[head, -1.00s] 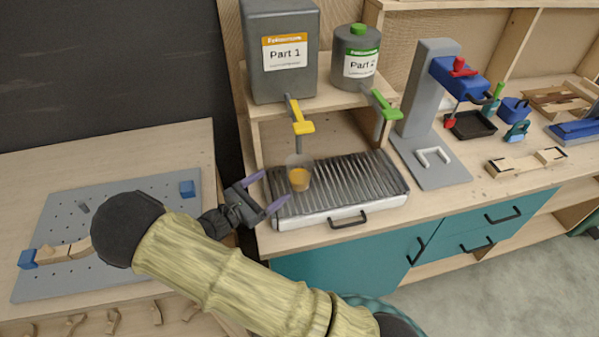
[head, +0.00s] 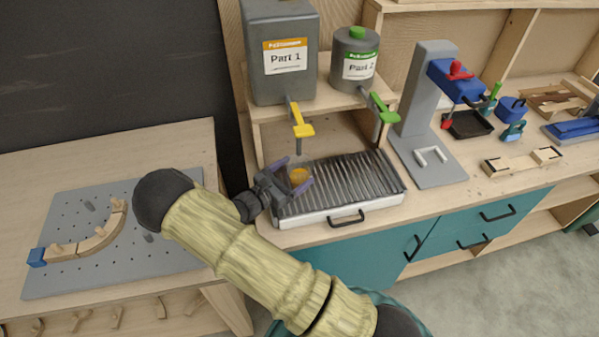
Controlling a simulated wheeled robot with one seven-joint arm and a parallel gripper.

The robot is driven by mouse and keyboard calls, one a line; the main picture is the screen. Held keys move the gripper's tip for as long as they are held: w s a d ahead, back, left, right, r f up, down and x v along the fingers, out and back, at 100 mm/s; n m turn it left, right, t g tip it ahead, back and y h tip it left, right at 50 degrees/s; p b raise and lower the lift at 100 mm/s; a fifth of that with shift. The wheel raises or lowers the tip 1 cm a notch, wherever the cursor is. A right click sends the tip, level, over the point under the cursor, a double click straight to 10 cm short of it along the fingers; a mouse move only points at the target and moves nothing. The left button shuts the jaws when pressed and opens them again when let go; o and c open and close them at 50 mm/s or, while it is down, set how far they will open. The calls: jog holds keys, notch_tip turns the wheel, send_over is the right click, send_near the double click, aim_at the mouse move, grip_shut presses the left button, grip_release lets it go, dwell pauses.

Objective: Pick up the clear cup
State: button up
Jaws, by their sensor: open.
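The clear cup (head: 299,174) holds an orange-yellow content and stands on the ribbed grate of the drip tray (head: 385,198), below the yellow tap (head: 302,130). My gripper (head: 293,173) is open. Its two purple fingers reach to the cup, one at its far left side and one at its near right side. The cup appears to be between the fingers. I cannot tell whether either finger touches it. My gripper hides the lower part of the cup.
A grey Part 1 container (head: 283,85) and a Part 2 container (head: 356,60) stand on the shelf above. A green tap (head: 382,106) hangs to the right. A grey press (head: 420,110) stands right of the tray. A pegboard (head: 175,250) with curved wood lies at left.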

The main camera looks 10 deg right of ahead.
jog(key=shift+x, duration=1.2)
jog(key=c, duration=0.8)
